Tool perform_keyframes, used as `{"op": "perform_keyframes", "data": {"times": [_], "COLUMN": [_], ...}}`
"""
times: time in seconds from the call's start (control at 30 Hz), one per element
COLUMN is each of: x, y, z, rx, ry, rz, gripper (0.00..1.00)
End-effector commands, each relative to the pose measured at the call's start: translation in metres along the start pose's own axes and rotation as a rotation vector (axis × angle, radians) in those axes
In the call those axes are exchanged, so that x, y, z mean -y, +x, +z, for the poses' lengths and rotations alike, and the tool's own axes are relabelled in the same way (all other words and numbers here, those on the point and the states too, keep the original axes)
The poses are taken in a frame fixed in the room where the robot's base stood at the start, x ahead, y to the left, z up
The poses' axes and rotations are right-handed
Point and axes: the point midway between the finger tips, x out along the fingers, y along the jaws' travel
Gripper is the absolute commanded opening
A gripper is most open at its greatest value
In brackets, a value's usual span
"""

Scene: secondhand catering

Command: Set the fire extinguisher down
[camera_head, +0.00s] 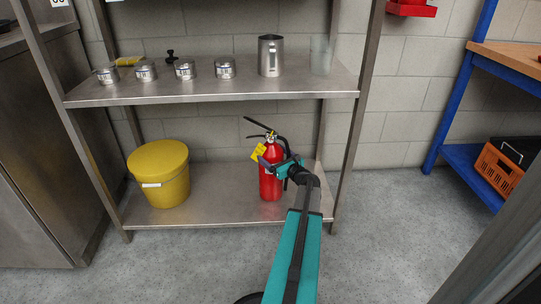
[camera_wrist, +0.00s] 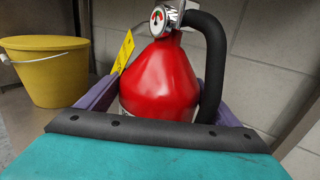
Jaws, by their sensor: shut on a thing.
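The red fire extinguisher (camera_head: 269,184) is upright over the right part of the lower steel shelf (camera_head: 225,212) in the head view. It has a black hose, a gauge and a yellow tag (camera_head: 258,152). My gripper (camera_head: 275,166) is shut around its upper body. In the wrist view the extinguisher (camera_wrist: 160,80) fills the middle, with a finger on each side. Its base appears at the shelf surface, but I cannot tell whether it touches.
A yellow lidded bucket (camera_head: 160,175) stands to the left on the same shelf. The upper shelf (camera_head: 215,91) above holds several tins, a metal jug (camera_head: 271,56) and a clear glass (camera_head: 320,55). A shelf post (camera_head: 352,125) rises at right. Shelf between bucket and extinguisher is clear.

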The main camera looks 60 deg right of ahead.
Motion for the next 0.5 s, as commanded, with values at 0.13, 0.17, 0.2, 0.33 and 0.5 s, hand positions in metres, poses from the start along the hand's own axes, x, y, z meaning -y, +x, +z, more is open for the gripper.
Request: {"op": "perform_keyframes", "data": {"times": [0.13, 0.17, 0.2, 0.33, 0.5], "x": [0.0, 0.0, 0.0, 0.0, 0.0], "y": [0.0003, 0.0003, 0.0003, 0.0, 0.0], "z": [0.0066, 0.0064, 0.0059, -0.0011, -0.0012], "rx": [0.011, 0.011, 0.011, 0.0, 0.0], "ry": [0.002, 0.002, 0.002, 0.0, 0.0], "rz": [0.002, 0.002, 0.002, 0.0, 0.0], "gripper": [0.23, 0.23, 0.23, 0.96, 1.0]}}
